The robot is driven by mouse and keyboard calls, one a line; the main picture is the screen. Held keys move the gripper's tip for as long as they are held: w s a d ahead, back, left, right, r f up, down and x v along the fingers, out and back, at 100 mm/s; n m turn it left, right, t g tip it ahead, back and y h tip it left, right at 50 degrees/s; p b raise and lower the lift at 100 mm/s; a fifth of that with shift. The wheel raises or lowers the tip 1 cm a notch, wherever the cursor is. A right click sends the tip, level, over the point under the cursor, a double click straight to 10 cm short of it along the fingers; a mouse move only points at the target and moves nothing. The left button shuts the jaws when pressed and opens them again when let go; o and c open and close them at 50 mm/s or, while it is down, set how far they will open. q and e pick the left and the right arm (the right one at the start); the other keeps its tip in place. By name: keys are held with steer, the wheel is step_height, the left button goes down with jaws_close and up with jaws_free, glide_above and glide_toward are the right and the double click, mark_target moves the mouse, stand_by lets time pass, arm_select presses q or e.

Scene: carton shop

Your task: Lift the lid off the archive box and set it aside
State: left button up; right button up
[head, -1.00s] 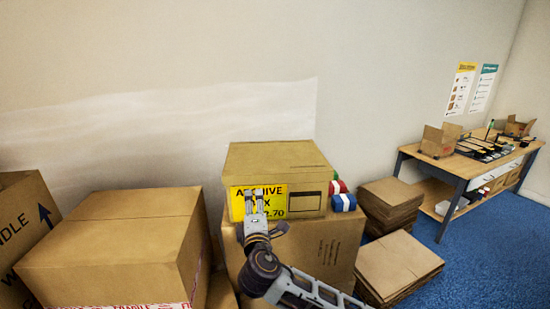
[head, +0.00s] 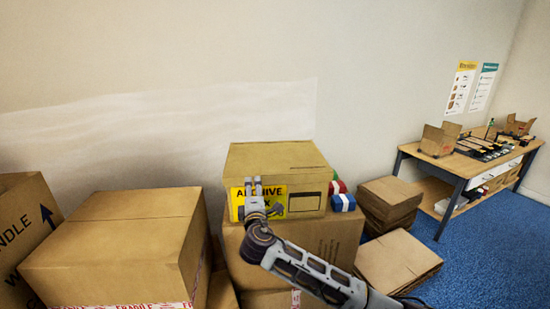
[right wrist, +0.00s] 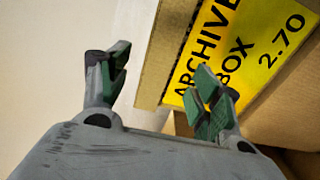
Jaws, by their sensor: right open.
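The archive box (head: 313,200) is a brown carton with a yellow "ARCHIVE BOX" label (head: 274,207) on its front. Its lid (head: 277,158) is on top; in the right wrist view the lid's side (right wrist: 163,55) runs as a tan band beside the label. My right gripper (head: 253,182) is in front of the box's front left part, covering some of the label. In the right wrist view its fingers (right wrist: 160,82) are apart and empty, with the lid's edge between them in the picture; whether they touch it I cannot tell. My left gripper is not in view.
The archive box stands on a larger carton (head: 330,240). A big taped carton (head: 115,245) is at left. Red and blue rolls (head: 342,202) sit close on the right. Flat carton stacks (head: 397,262) lie on the floor, and a workbench (head: 470,165) stands farther right.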

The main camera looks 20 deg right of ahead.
mark_target(253, 181)
steer(key=shift+w, duration=0.15)
steer(key=shift+p+x, duration=0.6)
steer(key=shift+x, duration=1.85)
steer(key=shift+d, duration=0.1)
steer(key=c, duration=1.2)
